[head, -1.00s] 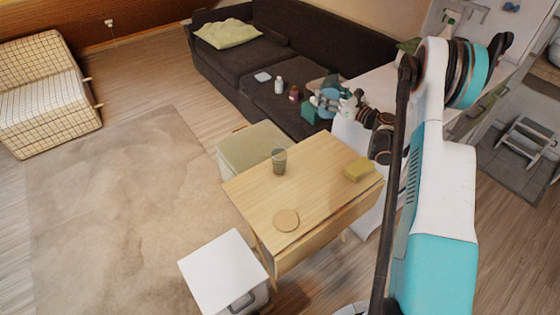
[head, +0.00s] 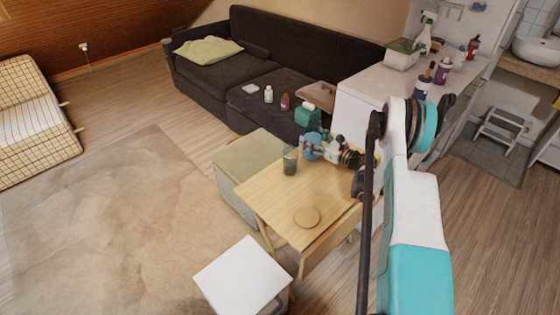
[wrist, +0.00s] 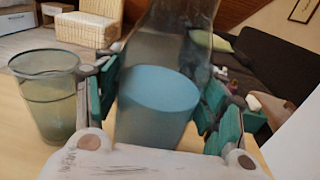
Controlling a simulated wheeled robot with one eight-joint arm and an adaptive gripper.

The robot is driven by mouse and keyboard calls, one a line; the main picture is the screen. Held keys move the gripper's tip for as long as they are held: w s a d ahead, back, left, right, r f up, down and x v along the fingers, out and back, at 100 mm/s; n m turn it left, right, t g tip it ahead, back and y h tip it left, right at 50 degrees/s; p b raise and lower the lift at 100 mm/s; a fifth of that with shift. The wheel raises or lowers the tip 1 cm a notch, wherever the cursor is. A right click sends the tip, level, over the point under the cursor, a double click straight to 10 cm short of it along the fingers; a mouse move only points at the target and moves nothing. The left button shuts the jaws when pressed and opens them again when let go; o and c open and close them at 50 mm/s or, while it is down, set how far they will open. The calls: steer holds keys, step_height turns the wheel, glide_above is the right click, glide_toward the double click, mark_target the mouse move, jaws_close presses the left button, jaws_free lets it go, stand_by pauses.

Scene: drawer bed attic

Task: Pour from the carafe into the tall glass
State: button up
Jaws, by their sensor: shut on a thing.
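The tall glass (head: 290,161) is a grey-green see-through tumbler standing upright on the wooden table. It also shows at the left of the wrist view (wrist: 50,100); I cannot tell whether its paler lower part is liquid. My gripper (wrist: 160,98) is shut on the clear carafe (wrist: 172,50), which holds blue liquid and looks roughly upright. The carafe's top is cut off in the wrist view. In the head view my gripper (head: 318,147) is just right of the glass. The carafe and glass look close but apart.
The small wooden table (head: 275,204) also bears a round wooden coaster (head: 306,217). A green-grey storage box (head: 238,165) stands behind it and a white stool (head: 242,276) in front. The counter is at right.

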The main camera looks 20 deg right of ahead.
steer(key=shift+s+a+f, duration=0.2)
steer(key=shift+a+f, duration=0.15)
steer(key=shift+f, duration=0.25)
steer(key=shift+r, duration=0.1)
steer(key=shift+r+n, duration=0.2)
steer(key=shift+n, duration=0.9)
steer(key=shift+s+a+n+g+h, duration=0.1)
steer(key=shift+a+n+g+h, duration=0.05)
steer(key=shift+n, duration=0.65)
steer(key=shift+a+n+g+h, duration=0.1)
steer(key=shift+n+g+h, duration=0.05)
steer(key=shift+n, duration=0.65)
steer(key=shift+a+r+n+p, duration=0.2)
steer(key=shift+r+n+p, duration=0.2)
steer(key=shift+r+n, duration=0.75)
steer(key=f, duration=0.1)
steer(key=f+n, duration=0.1)
steer(key=f, duration=0.1)
steer(key=shift+d+h+b, duration=0.2)
steer(key=shift+h+b, duration=0.2)
steer(key=shift+r, duration=0.1)
steer(key=shift+w+d+r+n+h, duration=0.15)
steer(key=shift+d+r+n, duration=0.25)
steer(key=shift+n, duration=0.3)
steer(key=shift+w+d+r+n+h, duration=0.1)
steer(key=shift+d+r+n+h, duration=0.05)
steer(key=shift+r+n, duration=0.4)
